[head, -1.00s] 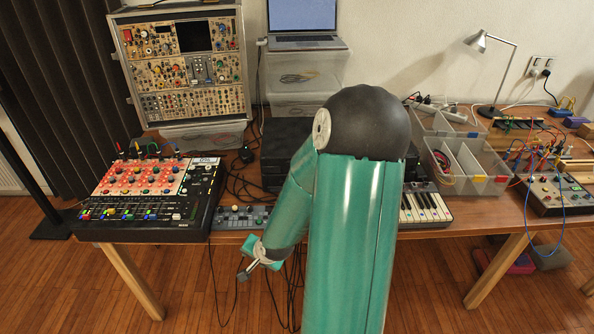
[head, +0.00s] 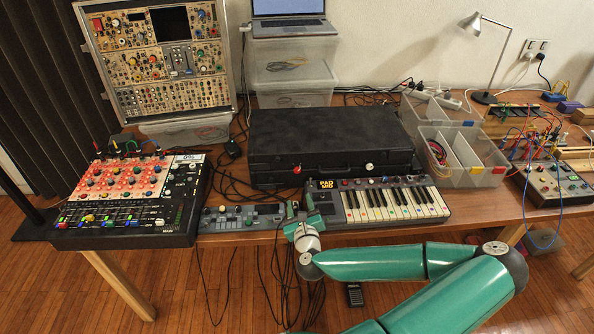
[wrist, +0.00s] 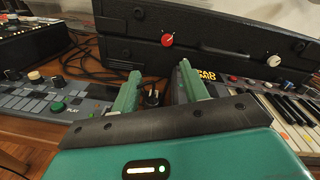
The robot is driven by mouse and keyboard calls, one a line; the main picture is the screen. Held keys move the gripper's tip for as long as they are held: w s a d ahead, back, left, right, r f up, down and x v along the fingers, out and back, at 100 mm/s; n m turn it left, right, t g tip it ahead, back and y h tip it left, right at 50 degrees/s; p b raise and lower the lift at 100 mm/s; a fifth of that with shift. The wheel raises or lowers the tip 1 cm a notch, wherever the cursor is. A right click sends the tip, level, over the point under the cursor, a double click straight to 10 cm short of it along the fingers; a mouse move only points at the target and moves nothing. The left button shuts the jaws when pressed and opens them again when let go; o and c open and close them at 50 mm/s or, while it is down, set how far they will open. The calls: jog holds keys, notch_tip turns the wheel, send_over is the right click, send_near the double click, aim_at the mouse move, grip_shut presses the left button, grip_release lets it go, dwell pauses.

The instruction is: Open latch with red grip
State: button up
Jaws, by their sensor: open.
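A black hard case (head: 330,145) lies closed on the table behind the small keyboard. On its front face are a latch with a red grip (head: 297,169) at left and a latch with a pale grip (head: 369,167) at right. In the wrist view the red grip (wrist: 167,40) is ahead of and above my fingers, and the pale grip (wrist: 273,61) is farther right. My gripper (head: 296,212) is open and empty at the table's front edge, below the red grip and apart from it. Its two green fingers (wrist: 160,88) point toward the case.
A small keyboard (head: 385,203) sits right of my gripper, and a low controller (head: 240,217) sits left of it. Loose black cables lie left of the case. A divided bin (head: 462,160) stands right, a red-topped mixer (head: 130,195) left.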

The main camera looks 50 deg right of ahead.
aim_at(297, 171)
jog(key=shift+m+h, duration=0.3)
jog(key=x, duration=1.3)
jog(key=shift+s+d+r, duration=0.1)
jog(key=shift+s+d, duration=0.05)
jog(key=shift+d, duration=0.45)
grip_shut()
